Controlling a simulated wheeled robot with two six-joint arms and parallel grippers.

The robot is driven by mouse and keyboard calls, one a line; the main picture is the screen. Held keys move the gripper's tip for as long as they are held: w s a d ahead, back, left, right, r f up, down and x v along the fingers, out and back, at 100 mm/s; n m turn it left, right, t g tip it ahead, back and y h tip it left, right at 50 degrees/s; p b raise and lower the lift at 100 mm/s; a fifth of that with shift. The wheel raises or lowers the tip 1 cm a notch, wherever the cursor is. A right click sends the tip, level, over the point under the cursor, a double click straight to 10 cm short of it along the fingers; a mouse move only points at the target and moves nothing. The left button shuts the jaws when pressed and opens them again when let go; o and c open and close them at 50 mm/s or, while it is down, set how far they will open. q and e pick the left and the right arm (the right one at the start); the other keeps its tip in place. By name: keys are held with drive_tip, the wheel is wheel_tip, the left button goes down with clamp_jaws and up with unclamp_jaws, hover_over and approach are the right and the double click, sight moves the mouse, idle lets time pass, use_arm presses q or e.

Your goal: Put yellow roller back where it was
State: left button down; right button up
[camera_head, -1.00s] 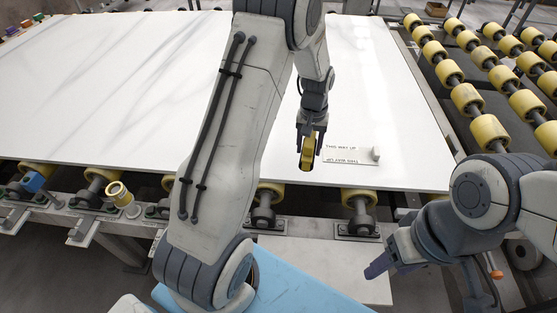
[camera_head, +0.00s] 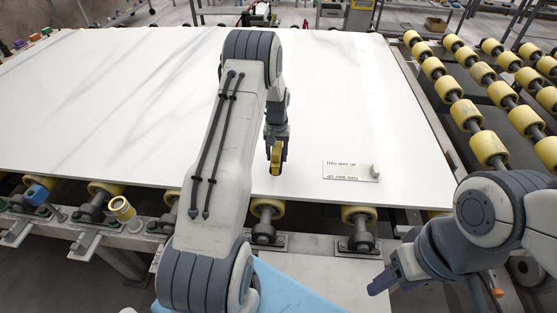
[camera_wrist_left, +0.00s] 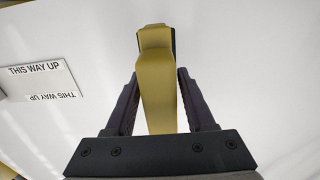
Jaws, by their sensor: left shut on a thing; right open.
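The yellow roller (camera_head: 276,158) is held in my left gripper (camera_head: 276,147), over the white slab (camera_head: 130,120) near its front edge. In the left wrist view the yellow roller (camera_wrist_left: 157,85) stands up between the two dark fingers of my left gripper (camera_wrist_left: 157,100), which are shut on it. I cannot tell how high it is above the slab. My right gripper (camera_head: 385,280) is at the lower right, in front of the slab's front edge. It is open and I see nothing in it.
A "THIS WAY UP" label (camera_head: 345,171) lies on the slab right of my left gripper. Yellow rollers carry the slab along its front edge. Rows of yellow conveyor rollers (camera_head: 490,145) stand at the right. A yellow cup-like piece (camera_head: 122,208) and a blue piece (camera_head: 37,194) are at the front left.

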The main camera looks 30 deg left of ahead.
use_arm(q)
wheel_tip(320, 180, down, 2)
drive_tip(key=shift+f+p, duration=0.25)
drive_tip(key=shift+p, duration=0.15)
drive_tip(key=shift+f, duration=0.25)
drive_tip(key=shift+f, duration=0.1)
drive_tip(key=shift+f, duration=0.15)
drive_tip(key=shift+c, duration=1.2)
unclamp_jaws()
